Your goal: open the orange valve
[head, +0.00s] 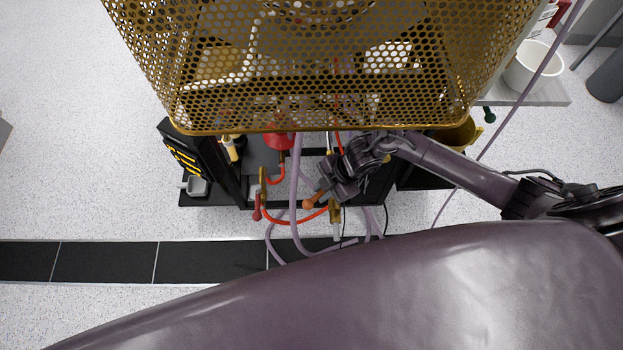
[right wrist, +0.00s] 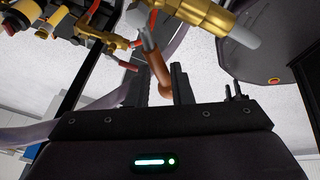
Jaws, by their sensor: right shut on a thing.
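The orange valve handle (head: 314,199) is a short orange lever at the front of the burner rig, beside a brass fitting (head: 335,210) with a grey end. In the right wrist view the orange handle (right wrist: 157,66) runs down between my right gripper's two dark fingers. My right gripper (head: 322,190) reaches in from the right under the mesh and is shut on the handle; it also shows in the right wrist view (right wrist: 160,82). The exact contact on the handle is partly hidden by the fingers. My left gripper is not in view.
A gold perforated mesh chamber (head: 320,95) hangs over the rig, close above my right arm. A red-handled valve (head: 257,207) stands to the left. Purple hoses (head: 296,200) and a red hose (head: 290,220) run close by. The floor (head: 80,180) at left is clear.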

